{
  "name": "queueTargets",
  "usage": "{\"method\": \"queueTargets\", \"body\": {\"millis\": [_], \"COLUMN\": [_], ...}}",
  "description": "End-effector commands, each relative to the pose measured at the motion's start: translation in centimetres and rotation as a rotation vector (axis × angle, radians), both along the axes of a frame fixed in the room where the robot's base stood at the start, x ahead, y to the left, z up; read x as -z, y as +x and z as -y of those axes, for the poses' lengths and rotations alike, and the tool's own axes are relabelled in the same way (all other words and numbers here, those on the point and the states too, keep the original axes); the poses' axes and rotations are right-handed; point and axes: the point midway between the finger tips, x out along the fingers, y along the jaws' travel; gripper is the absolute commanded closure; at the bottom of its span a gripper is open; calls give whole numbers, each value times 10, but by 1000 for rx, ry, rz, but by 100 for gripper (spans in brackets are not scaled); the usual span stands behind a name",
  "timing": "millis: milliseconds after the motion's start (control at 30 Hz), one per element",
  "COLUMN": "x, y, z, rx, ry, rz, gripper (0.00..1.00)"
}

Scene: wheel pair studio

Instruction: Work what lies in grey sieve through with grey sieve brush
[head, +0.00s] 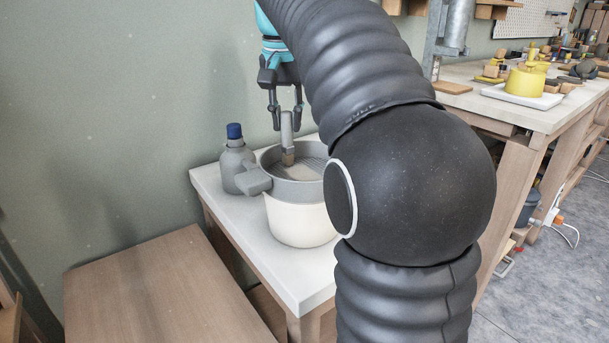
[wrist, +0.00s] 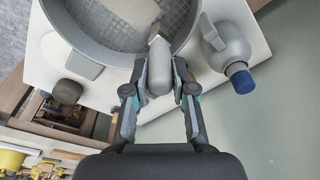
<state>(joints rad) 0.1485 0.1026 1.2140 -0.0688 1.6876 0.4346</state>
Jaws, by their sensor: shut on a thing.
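The grey sieve (head: 292,190) sits on top of a cream bowl (head: 300,225) on the white-topped bench. In the wrist view the sieve (wrist: 77,40) shows its mesh, with a pale heap (wrist: 130,10) lying on it. My gripper (head: 285,122) is above the sieve, shut on the handle of the grey sieve brush (head: 287,135). In the wrist view my gripper (wrist: 160,90) has a finger on each side of the brush handle (wrist: 160,75). The brush is roughly upright, its bristle end inside the sieve. Whether the bristles touch the mesh or heap I cannot tell.
My arm hides the bench to the right. A lower wooden surface (head: 165,290) is clear. A yellow pot (head: 525,82) stands on a far bench.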

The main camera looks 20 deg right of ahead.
Motion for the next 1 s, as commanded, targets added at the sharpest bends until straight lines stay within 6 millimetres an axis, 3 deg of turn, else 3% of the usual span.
{"method": "queueTargets", "body": {"millis": [467, 1000], "x": [2, 0], "y": [-4, -44], "z": [1, 9], "rx": [0, 0], "ry": [0, 0], "rz": [-6, -4], "gripper": [100, 100]}}
